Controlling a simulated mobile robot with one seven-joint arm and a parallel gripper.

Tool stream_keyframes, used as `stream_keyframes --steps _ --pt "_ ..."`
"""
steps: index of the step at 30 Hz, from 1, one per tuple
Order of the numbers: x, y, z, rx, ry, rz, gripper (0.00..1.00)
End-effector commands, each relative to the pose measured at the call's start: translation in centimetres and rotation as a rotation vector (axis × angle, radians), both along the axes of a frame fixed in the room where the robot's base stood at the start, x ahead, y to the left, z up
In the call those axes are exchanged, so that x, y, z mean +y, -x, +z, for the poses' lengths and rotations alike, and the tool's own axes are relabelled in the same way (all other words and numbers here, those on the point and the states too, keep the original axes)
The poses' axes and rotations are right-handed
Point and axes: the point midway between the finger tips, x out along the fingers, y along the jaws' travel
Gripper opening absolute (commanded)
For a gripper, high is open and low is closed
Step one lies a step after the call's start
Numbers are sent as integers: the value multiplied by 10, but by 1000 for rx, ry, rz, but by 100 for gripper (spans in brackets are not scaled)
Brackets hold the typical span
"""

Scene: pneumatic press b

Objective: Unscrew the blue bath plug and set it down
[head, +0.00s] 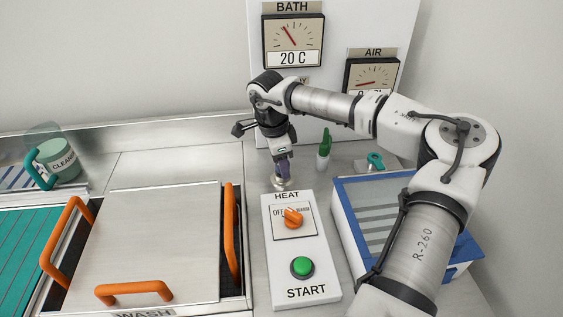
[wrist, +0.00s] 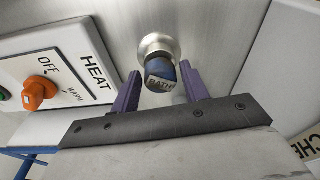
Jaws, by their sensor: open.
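The blue bath plug (wrist: 161,77), with a dark cap marked BATH, sits in a round metal fitting (wrist: 157,45) in the wrist view. My gripper (wrist: 160,72) is open, with one purple finger on each side of the plug. Slim gaps seem to show beside the plug, but I cannot tell if either finger touches it. In the head view my gripper (head: 282,168) points down over the metal fitting (head: 280,184), behind the HEAT panel. The plug is mostly hidden by my fingers there.
The HEAT panel (head: 277,260) has an orange knob (head: 293,218) and a green START button (head: 302,267). A blue-edged box (head: 346,207) stands to the right. A green-topped bottle (head: 323,160) and a teal valve handle (head: 375,160) are nearby. A lidded wash tank (head: 150,240) is left.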

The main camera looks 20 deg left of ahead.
Motion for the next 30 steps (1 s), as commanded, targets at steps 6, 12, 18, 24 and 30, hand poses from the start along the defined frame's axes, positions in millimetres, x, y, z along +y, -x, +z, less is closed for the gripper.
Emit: stream_keyframes --steps 6,12,18,24,30 --pt "0 -1 -1 -1 -1 -135 45" --pt "0 0 0 0 0 -149 45" --pt "0 -1 0 -1 1 -260 45" --pt "0 -1 0 0 0 -298 45" --pt "1 -1 0 0 0 -371 45"
